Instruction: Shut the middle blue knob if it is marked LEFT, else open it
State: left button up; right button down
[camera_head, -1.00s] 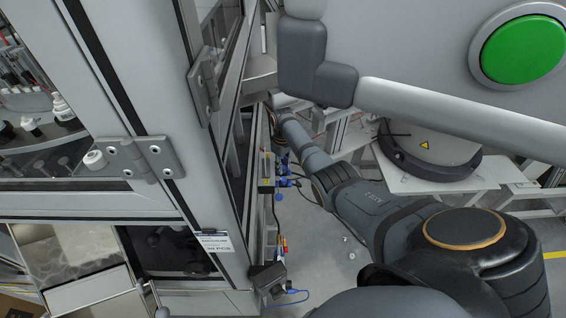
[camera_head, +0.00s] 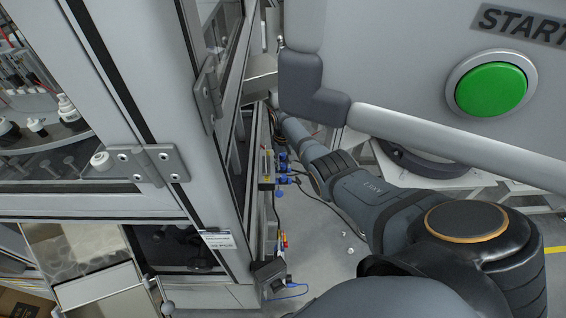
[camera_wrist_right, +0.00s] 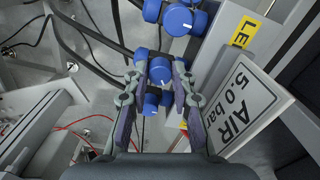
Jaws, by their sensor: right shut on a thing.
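Several blue knobs (camera_head: 283,180) show small in the head view, on the side of the machine frame. In the right wrist view, the middle blue knob (camera_wrist_right: 160,73) sits between the fingertips of my right gripper (camera_wrist_right: 159,68), which is shut on it. Another blue knob (camera_wrist_right: 178,20) is above it and one (camera_wrist_right: 151,103) is below, between the fingers. A yellow label (camera_wrist_right: 243,32) beside the upper knob shows the letters "LE"; the rest is cut off or hidden. My left gripper is in neither view.
A white plate (camera_wrist_right: 240,103) reading "AIR 5.0 bar" stands close to the right finger. Black hoses (camera_wrist_right: 85,40) run left of the knobs. In the head view, a hinged machine door frame (camera_head: 145,165) is at left and a green button (camera_head: 491,89) on a panel at right.

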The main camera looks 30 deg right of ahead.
aim_at(283, 165)
dwell(0.3)
jog(key=c, duration=1.1)
grip_release()
jog(key=shift+w+r, duration=0.1)
notch_tip(283, 165, up, 8)
jog(key=shift+f, duration=0.1)
jog(key=shift+c, duration=0.4)
